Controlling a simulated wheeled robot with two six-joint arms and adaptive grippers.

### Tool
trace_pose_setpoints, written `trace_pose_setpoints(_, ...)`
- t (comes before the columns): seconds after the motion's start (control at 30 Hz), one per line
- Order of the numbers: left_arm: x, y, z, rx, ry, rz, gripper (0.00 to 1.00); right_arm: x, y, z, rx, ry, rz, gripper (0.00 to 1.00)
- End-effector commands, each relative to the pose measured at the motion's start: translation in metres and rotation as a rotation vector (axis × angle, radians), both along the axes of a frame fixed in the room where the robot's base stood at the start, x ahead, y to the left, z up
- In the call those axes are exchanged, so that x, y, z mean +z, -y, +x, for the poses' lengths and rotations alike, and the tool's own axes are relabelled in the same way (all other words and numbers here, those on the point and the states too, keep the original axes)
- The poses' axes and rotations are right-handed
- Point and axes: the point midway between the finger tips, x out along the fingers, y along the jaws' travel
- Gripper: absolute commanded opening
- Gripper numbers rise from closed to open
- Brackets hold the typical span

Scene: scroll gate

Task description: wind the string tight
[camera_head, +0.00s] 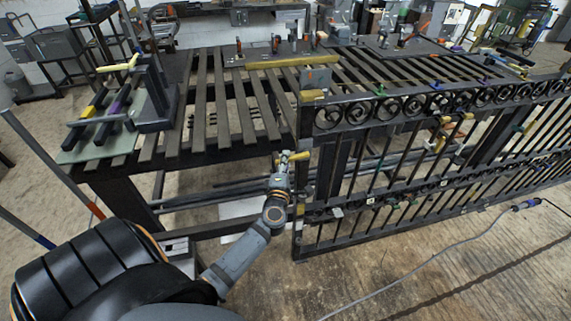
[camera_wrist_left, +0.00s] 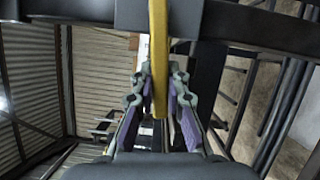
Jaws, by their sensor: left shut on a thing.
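My left gripper (camera_head: 287,161) reaches up to the left end post of the dark scroll gate (camera_head: 340,116). In the left wrist view, the gripper's two fingers (camera_wrist_left: 159,82) lie on either side of a yellow bar (camera_wrist_left: 158,40) and are shut on it. The bar's yellow end (camera_head: 300,156) shows beside the gripper in the head view. Above it, a yellow piece (camera_head: 312,95) sits on the gate's top left corner. I cannot clearly make out a string. My right gripper is not in view.
A slatted metal table (camera_head: 203,95) stands behind the gate. Several small coloured clips sit along the gate. A grey cable (camera_head: 440,252) runs across the floor in front, where there is free room.

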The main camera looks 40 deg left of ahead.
Motion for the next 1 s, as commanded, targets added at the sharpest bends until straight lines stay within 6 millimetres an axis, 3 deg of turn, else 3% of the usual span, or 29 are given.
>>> trace_pose_setpoints(0.03, -0.013, 0.0, 0.0, 0.001, 0.025, -0.02, 0.0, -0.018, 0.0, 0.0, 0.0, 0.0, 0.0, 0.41)
trace_pose_setpoints(0.1, -0.018, 0.001, 0.001, 0.001, 0.066, -0.056, 0.0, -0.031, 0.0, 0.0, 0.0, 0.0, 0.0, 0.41)
trace_pose_setpoints(0.5, -0.033, 0.006, 0.006, 0.001, 0.274, -0.235, 0.0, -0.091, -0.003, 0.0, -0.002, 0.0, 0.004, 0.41)
trace_pose_setpoints(0.7, -0.035, 0.008, 0.009, 0.001, 0.333, -0.287, 0.0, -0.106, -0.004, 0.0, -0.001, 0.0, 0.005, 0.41)
trace_pose_setpoints(1.0, -0.034, 0.008, 0.01, 0.001, 0.362, -0.313, 0.0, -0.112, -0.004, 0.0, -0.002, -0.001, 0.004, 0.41)
